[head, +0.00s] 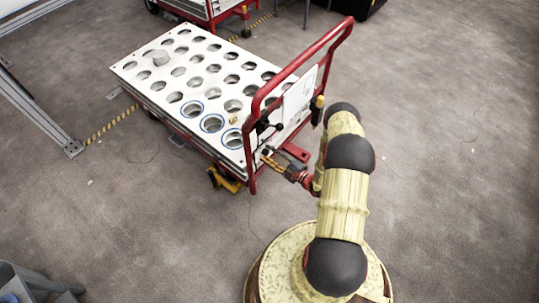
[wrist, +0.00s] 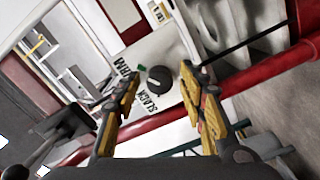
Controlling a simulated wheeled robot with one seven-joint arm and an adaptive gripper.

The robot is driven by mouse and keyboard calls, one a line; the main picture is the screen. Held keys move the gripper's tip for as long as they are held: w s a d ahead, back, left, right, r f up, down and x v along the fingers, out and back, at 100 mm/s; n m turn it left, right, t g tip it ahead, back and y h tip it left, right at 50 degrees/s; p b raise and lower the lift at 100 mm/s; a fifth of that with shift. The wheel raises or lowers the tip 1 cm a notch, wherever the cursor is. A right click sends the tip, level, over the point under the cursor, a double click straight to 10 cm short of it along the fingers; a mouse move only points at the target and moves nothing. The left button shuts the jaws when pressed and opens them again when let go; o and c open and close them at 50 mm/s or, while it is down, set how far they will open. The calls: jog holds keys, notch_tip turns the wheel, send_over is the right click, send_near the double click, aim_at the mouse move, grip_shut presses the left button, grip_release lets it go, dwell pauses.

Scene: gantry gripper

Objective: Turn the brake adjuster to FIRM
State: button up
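The brake adjuster is a dark round knob (wrist: 160,79) on a white panel (wrist: 150,52), in the wrist view. Black lettering beside it reads FIRM (wrist: 124,68) at the upper left and SLACK (wrist: 152,103) below. A small green mark (wrist: 142,69) lies between FIRM and the knob. I cannot tell which way the knob points. My gripper (wrist: 161,74) is open, with one yellow-and-grey finger on each side of the knob and no clear contact. In the head view my gripper (head: 270,160) reaches the cart's near end, and the knob cannot be made out.
The cart (head: 222,60) has a white top with rows of round holes. Its red handle (head: 307,53) rises at the near end beside my arm. A red bar (wrist: 150,136) crosses behind the fingers in the wrist view. Open floor (head: 440,130) lies to the right.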

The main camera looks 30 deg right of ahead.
jog(key=shift+s, duration=0.1)
jog(key=v, duration=1.1)
jog(key=shift+s+d, duration=0.15)
jog(key=shift+s, duration=0.25)
jog(key=shift+s+r+p, duration=0.1)
jog(key=shift+s+p, duration=0.05)
jog(key=shift+p, duration=0.35)
jog(key=shift+p, duration=0.3)
